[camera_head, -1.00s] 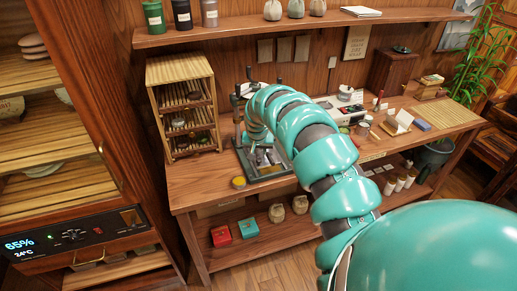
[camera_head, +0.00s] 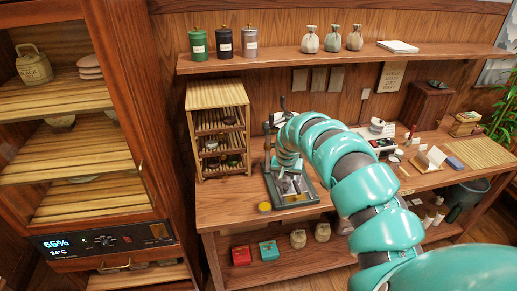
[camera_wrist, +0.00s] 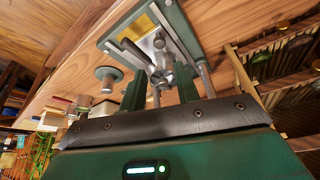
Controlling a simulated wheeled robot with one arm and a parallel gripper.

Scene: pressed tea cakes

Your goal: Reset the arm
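My arm (camera_head: 365,195) is teal and reaches over the wooden workbench (camera_head: 225,205). Its far end is at a grey metal press in a tray (camera_head: 302,197) on the bench. The press (camera_wrist: 160,45) lies just beyond the fingertips, with silver parts and posts. I cannot tell whether the fingers touch it. In the head view the gripper is mostly hidden by the arm.
A slatted wooden rack (camera_head: 217,130) stands left of the press, and a small yellow item (camera_head: 264,207) sits near the tray. A wall shelf (camera_head: 340,58) holds canisters and pouches. A tall cabinet (camera_head: 130,110) is at the left. Red (camera_head: 241,255) and teal boxes sit below.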

